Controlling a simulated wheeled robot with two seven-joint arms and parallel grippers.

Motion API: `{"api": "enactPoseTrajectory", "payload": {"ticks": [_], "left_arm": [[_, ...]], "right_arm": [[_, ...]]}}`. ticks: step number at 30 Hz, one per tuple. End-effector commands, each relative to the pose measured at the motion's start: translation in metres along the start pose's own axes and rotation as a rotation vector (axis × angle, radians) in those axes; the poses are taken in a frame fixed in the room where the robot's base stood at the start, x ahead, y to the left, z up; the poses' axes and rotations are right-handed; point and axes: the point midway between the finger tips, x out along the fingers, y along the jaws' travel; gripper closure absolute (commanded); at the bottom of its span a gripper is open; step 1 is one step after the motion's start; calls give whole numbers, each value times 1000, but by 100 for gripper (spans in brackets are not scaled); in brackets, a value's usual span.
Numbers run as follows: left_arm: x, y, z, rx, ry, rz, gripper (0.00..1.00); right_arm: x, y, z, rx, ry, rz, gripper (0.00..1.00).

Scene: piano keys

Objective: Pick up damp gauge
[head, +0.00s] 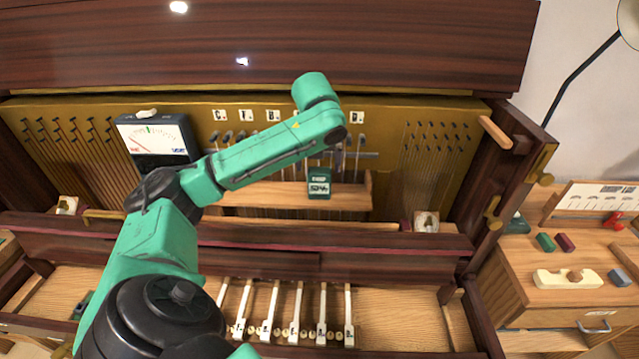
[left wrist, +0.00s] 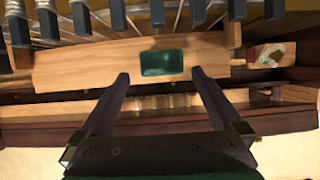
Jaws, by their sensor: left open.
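The damp gauge (head: 319,184) is a small dark green block with a pale "52%" display. It stands on a light wooden ledge (head: 270,197) inside the open piano. In the left wrist view it shows as a green rounded block (left wrist: 162,62) on the wood, centred ahead of the fingers. My left gripper (left wrist: 160,74) is open, its two dark fingers spread to either side of the gauge's line, with nothing between them. In the head view my forearm hides most of the left gripper (head: 338,160), just above the gauge. The right gripper is not in view.
A meter (head: 155,138) with a needle dial stands left on the piano. Dark hammers hang behind the ledge. White keys (head: 296,312) lie in the lower bed. At right, a wooden cabinet (head: 555,270) carries small coloured blocks and a red item (head: 613,221).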

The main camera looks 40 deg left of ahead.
Motion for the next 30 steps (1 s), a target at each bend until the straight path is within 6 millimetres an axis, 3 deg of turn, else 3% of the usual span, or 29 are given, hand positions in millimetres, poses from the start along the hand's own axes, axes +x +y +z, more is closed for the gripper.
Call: {"api": "enactPoseTrajectory", "payload": {"ticks": [9,15,16,22,23,30], "left_arm": [[51,-3,3,0,1,1,0],[54,-3,3,0,-1,0,0],[54,-3,3,0,-1,0,4],[54,-3,3,0,-1,0,80],[54,-3,3,0,-1,0,85],[52,-3,4,-1,-2,-1,85]], "right_arm": [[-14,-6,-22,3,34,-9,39],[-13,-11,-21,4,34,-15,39],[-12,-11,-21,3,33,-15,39],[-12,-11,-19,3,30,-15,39],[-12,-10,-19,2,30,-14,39],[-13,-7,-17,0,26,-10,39]]}}
